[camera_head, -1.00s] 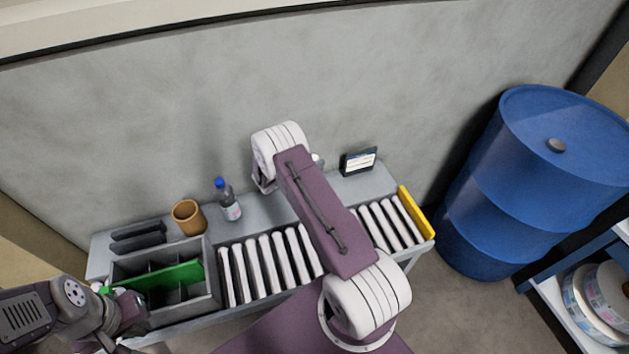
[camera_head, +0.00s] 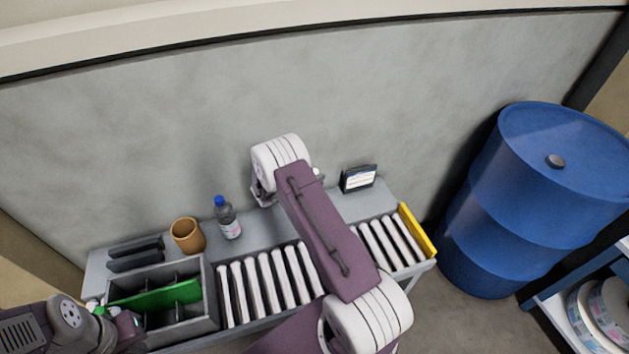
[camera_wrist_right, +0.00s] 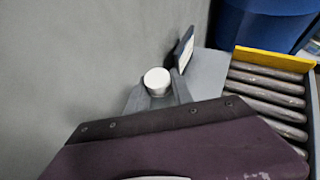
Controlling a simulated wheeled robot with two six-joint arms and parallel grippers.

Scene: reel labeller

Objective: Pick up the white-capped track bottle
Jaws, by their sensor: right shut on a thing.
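The white-capped bottle shows in the right wrist view as a round white cap (camera_wrist_right: 157,79); its body is hidden below the cap and behind my gripper. My right gripper (camera_wrist_right: 162,91) is shut on it, with one grey finger on each side. In the head view my right arm covers most of the bottle and gripper; only a small white bit shows beside the arm. A blue-capped bottle (camera_head: 228,220) stands apart to the left on the grey shelf. My left gripper (camera_head: 125,325) is at the lower left beside the divided bin; its fingers are not clear.
A tan cup (camera_head: 187,236) stands left of the blue-capped bottle. A grey divided bin (camera_head: 212,300) holds a green panel (camera_head: 160,294). A small dark-framed sign (camera_head: 358,179) stands to the right. White rollers (camera_head: 262,284) run along the front to a yellow end stop (camera_head: 417,232). A blue drum (camera_head: 500,190) is at right.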

